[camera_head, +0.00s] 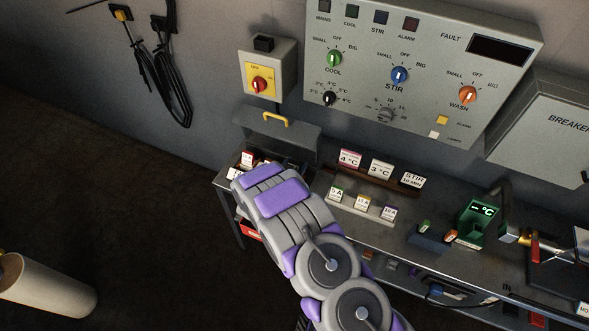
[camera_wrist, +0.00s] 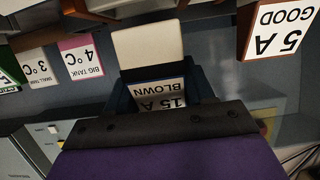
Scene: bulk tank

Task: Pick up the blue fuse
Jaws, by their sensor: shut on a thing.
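The contact between the jaws and the piece is hidden. In the head view, my purple and grey hand (camera_head: 272,190) is over the bench's left end and covers what it holds.
A box labelled "5 A GOOD" (camera_wrist: 278,32) is near on the right. Temperature tags (camera_head: 380,169) and a row of fuse labels (camera_head: 362,201) stand on the bench. The wall panel (camera_head: 425,60) rises behind, with a red-knobbed switch box (camera_head: 268,72) at left.

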